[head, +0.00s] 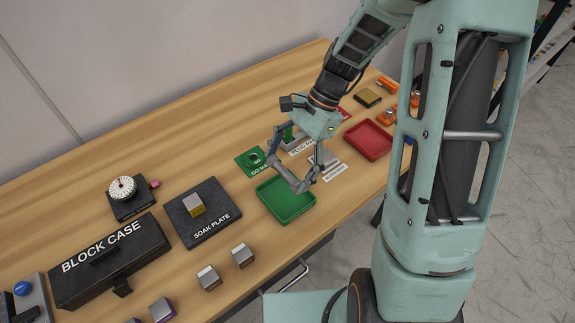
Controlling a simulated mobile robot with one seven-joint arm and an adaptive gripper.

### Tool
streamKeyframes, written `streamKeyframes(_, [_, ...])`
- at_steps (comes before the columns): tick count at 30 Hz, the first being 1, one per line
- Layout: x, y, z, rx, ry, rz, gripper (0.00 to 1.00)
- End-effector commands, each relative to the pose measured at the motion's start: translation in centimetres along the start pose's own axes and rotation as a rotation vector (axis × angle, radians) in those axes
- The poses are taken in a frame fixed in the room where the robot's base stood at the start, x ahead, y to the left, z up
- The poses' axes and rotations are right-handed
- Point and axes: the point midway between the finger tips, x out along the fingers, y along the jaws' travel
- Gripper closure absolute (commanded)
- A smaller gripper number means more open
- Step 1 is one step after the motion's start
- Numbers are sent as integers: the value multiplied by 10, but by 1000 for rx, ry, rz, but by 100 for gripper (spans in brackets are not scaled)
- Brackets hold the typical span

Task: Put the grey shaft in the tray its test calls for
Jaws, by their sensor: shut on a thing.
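My gripper (302,186) is over the right part of the green tray (285,211), its fingers pointing down. The red tray (368,140) is to the right and looks empty. A green gauge plate with a round ring (253,158), its label starting "GO", lies just behind the green tray. Labelled gauge pieces beyond are partly hidden by my gripper.
To the left are a dark soak plate (221,229) with a block on it, a black block case (108,262) and a dial gauge (122,190). Loose blocks (209,278) line the front edge. Orange pieces (387,117) lie at the right. The back-left wood is clear.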

Motion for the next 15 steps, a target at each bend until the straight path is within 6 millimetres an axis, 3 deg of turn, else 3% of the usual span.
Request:
streamKeyframes(6, [-2, 0, 1, -1, -2, 1, 61])
streamKeyframes(15, [21, 0, -12, -2, -3, 2, 61])
